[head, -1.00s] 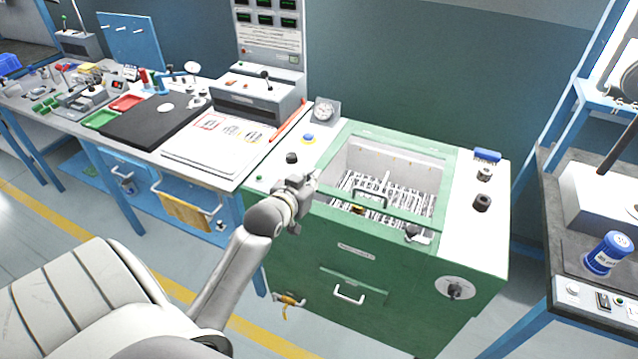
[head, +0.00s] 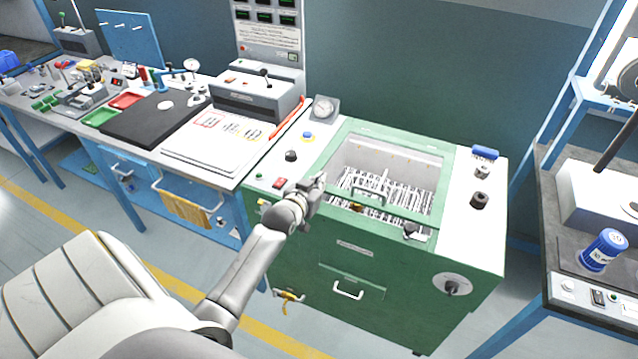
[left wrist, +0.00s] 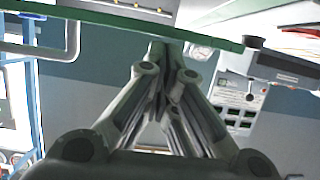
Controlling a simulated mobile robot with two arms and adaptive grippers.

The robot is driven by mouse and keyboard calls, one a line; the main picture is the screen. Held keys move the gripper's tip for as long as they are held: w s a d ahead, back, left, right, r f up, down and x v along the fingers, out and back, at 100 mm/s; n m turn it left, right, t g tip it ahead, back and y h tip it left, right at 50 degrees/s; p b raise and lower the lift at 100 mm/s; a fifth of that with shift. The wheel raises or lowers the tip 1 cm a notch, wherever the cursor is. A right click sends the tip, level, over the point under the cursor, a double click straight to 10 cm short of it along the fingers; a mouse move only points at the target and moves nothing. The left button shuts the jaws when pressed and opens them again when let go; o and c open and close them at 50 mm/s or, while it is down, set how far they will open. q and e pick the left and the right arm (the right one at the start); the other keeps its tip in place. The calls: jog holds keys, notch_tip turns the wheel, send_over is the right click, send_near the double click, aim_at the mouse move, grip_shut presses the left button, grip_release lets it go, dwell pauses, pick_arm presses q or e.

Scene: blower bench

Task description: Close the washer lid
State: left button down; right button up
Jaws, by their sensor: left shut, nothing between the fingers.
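The washer (head: 370,275) is a green cabinet with a white top and an open basin view full of white rods. Its lid appears to be the green frame (head: 400,211) with a see-through middle and a grey handle (head: 370,192). Its front bar crosses over the rods, with rods also showing below it, so it seems raised a little; how far I cannot tell. My left gripper (head: 319,183) is shut and empty by the basin's front left corner. In the left wrist view its fingertips (left wrist: 165,50) are close to a green edge (left wrist: 110,24); contact is unclear.
A workbench (head: 225,180) with a white panel adjoins the washer on the left. Another bench with a blue container (head: 604,250) is at right.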

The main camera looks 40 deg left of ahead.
pick_arm(q)
jog(key=shift+t, duration=0.7)
jog(key=f+b, duration=0.1)
jog(key=b, duration=0.1)
jog(key=f+b, duration=0.1)
jog(key=f, duration=0.1)
jog(key=f+b, duration=0.2)
jog(key=shift+s+b, duration=0.3)
jog(key=shift+b, duration=0.05)
jog(key=shift+s+d, duration=0.1)
jog(key=shift+f, duration=0.1)
jog(key=shift+s+f, duration=0.1)
jog(key=shift+f, duration=0.05)
jog(key=r+p, duration=0.2)
jog(key=r, duration=0.1)
jog(key=r+p, duration=0.1)
jog(key=shift+w+r+p, duration=0.25)
jog(key=shift+r+p, duration=0.05)
jog(key=shift+r, duration=0.05)
jog(key=b+v, duration=0.1)
jog(key=v, duration=0.9)
jog(key=shift+r, duration=0.3)
